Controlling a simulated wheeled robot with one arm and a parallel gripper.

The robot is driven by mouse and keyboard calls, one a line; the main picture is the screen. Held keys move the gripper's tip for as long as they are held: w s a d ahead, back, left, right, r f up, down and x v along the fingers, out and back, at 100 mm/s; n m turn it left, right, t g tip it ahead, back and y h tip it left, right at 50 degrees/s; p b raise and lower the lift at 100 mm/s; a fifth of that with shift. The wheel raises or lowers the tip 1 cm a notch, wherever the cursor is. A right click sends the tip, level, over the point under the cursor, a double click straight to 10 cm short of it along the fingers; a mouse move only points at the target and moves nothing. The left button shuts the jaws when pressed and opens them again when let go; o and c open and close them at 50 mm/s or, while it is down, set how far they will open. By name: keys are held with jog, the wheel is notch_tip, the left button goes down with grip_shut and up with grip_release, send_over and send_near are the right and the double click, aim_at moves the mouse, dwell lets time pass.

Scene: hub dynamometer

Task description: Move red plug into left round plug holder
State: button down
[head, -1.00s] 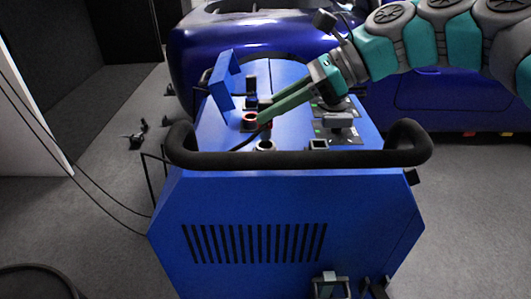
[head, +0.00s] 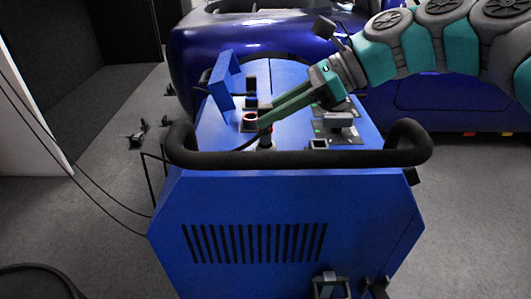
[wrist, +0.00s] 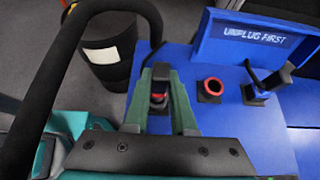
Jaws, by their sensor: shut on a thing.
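The red plug (head: 267,131) is between the fingertips of my gripper (head: 264,117), which is shut on it. In the wrist view the plug (wrist: 158,97) shows between the two green fingers of my gripper (wrist: 160,74). The left round plug holder (head: 265,147) is on the blue cabinet top, just behind the black handle bar. The plug is upright right over this holder, its lower end at the holder's opening. I cannot tell how deep it sits. My fingers hide part of the plug, and the bar hides the holder's base.
A red-ringed round socket (head: 249,120) stands left of the plug; it also shows in the wrist view (wrist: 210,88). A square holder (head: 318,144) is to the right. The black handle bar (head: 300,159) runs close in front. A blue "UNPLUG FIRST" panel (wrist: 262,42) stands behind.

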jog(key=shift+f, duration=0.6)
jog(key=shift+f, duration=0.6)
jog(key=c, duration=0.7)
grip_release()
jog(key=shift+o, duration=0.2)
jog(key=v, duration=0.8)
jog(key=shift+b, duration=0.3)
jog(key=shift+a, duration=0.1)
